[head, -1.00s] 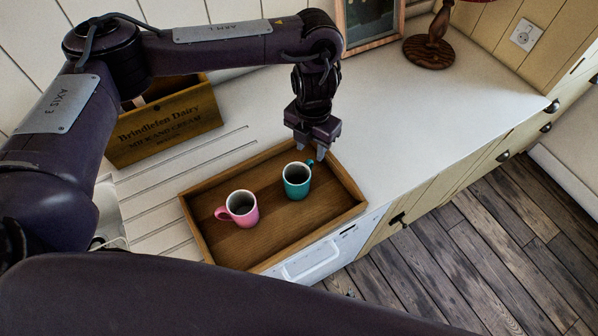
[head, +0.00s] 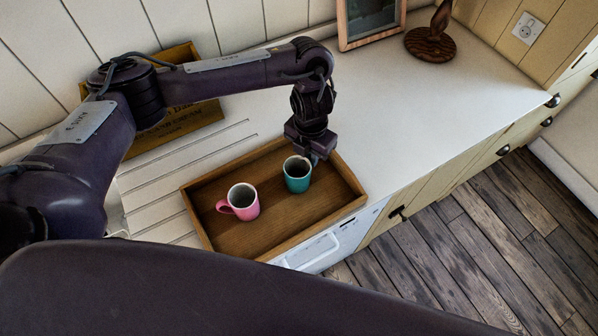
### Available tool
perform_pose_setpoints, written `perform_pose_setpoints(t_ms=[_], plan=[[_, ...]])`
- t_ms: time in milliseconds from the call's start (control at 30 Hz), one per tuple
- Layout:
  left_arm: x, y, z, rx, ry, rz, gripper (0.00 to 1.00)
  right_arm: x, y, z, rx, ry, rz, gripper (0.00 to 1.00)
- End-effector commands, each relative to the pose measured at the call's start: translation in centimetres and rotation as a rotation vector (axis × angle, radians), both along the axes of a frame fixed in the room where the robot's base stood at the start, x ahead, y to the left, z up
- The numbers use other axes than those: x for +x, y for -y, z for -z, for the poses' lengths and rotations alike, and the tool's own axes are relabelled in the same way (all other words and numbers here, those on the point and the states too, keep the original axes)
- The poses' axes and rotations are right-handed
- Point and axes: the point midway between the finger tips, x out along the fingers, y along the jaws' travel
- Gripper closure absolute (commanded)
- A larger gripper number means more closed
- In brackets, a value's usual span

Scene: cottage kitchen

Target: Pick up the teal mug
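The teal mug (head: 297,181) stands upright in the right half of a wooden tray (head: 355,205), its dark opening facing up. A pink mug (head: 246,212) with its handle to the left stands to its left in the same tray. My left gripper (head: 313,159) points down at the teal mug's upper right rim, where the mug's handle was seen. The gripper body and a fingertip cover the handle area. Whether the fingers are closed on it or touch it cannot be told. My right gripper is not in view.
A wooden dairy crate (head: 180,122) stands behind, partly hidden by my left arm. A picture frame (head: 370,22) and a wooden lamp base (head: 430,44) stand at the back of the white counter (head: 420,95). The counter right of the tray is clear.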

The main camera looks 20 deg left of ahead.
Motion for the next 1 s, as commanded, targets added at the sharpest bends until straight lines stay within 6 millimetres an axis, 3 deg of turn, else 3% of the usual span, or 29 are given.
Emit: perform_pose_setpoints(t_ms=[133,667,1000], plan=[[0.0,0.0,0.0,0.000,0.000,0.000,1.00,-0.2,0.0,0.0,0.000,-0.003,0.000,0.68],[0.0,0.0,-0.3,-0.001,0.001,0.000,1.00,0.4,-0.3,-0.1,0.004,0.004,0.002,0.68],[0.1,0.0,-2.2,0.000,0.004,0.003,1.00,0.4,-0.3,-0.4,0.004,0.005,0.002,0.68]])
